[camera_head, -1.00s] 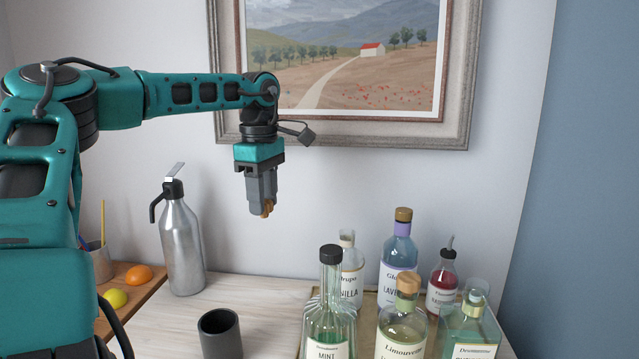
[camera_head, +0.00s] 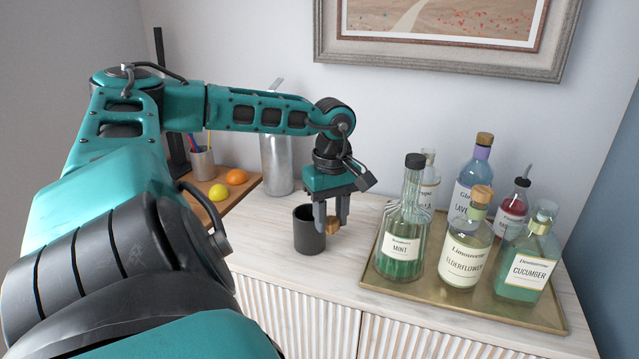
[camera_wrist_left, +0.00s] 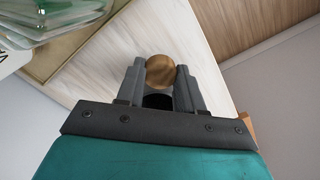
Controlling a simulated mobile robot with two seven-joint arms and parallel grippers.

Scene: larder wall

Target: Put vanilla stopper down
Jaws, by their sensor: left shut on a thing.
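The vanilla stopper (camera_head: 333,224), a small round brown wooden cap, is between the fingertips of my left gripper (camera_head: 332,220). In the left wrist view the stopper (camera_wrist_left: 160,70) shows its round face between the two grey fingers of the gripper (camera_wrist_left: 160,78), which is shut on it. The gripper points down, low over the pale wooden top, just right of the dark cup. I cannot tell whether the stopper touches the top. The vanilla bottle (camera_head: 430,178) stands mostly hidden behind the mint bottle, its clear neck without a cap. My right gripper is not in view.
A dark grey cup (camera_head: 309,238) stands beside my left gripper. A brass tray (camera_head: 398,283) holds several bottles, the mint bottle (camera_head: 403,225) nearest. A metal flask (camera_head: 277,165) and a board with fruit (camera_head: 250,190) are behind left. Bare wooden top (camera_head: 345,262) lies between cup and tray.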

